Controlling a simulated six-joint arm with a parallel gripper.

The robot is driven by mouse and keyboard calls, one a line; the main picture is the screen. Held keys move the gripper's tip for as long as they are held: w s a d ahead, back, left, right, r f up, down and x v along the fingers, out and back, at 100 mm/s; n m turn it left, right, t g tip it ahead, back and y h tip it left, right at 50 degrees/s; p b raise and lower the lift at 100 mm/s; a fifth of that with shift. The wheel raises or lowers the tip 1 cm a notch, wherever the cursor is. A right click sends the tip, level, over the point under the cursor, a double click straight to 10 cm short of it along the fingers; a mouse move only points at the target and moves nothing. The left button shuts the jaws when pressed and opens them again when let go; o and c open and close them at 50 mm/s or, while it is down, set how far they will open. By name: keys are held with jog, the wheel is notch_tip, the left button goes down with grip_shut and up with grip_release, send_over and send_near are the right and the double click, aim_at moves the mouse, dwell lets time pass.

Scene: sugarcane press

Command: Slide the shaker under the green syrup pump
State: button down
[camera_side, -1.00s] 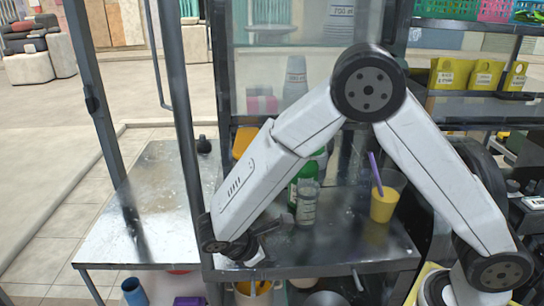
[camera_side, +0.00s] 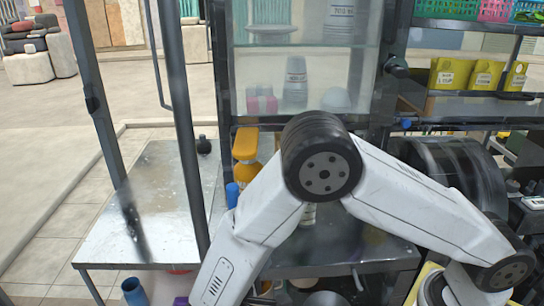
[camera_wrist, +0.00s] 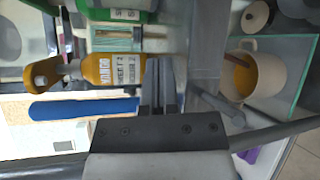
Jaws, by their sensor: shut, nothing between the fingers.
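The green syrup bottle (camera_wrist: 112,14) is cut off by the top of the wrist view, and its pump head is out of frame. The clear shaker (camera_wrist: 116,39) stands beside it, toward the orange bottle. I cannot tell whether the shaker is under the green spout. In the side view my arm hides the green bottle and leaves only a sliver of the shaker (camera_side: 308,214). My gripper (camera_wrist: 158,82) is shut and empty, close to the base of the orange bottle and apart from the shaker.
An orange syrup bottle with pump (camera_wrist: 115,69) stands beside the shaker, also in the side view (camera_side: 246,150). A blue cylinder (camera_wrist: 85,108) is near it. A white pail with orange contents (camera_wrist: 266,72) sits below the counter. The metal counter (camera_side: 375,250) is clear at right.

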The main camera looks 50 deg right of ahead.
jog(key=a+m+t, duration=0.1)
jog(key=a+m+t+h, duration=0.1)
jog(key=t, duration=0.1)
jog(key=shift+s+a+r+h, duration=0.1)
jog(key=shift+a+r+h, duration=0.1)
jog(key=shift+h, duration=0.1)
jog(key=x, duration=2)
jog(key=shift+d, duration=0.1)
jog(key=shift+s, duration=0.1)
jog(key=shift+s+a, duration=0.2)
jog(key=shift+s, duration=0.3)
jog(key=shift+s+a, duration=0.2)
jog(key=shift+s, duration=0.3)
jog(key=shift+a, duration=0.15)
jog(key=v, duration=1.9)
jog(key=shift+a, duration=0.35)
jog(key=shift+s, duration=0.1)
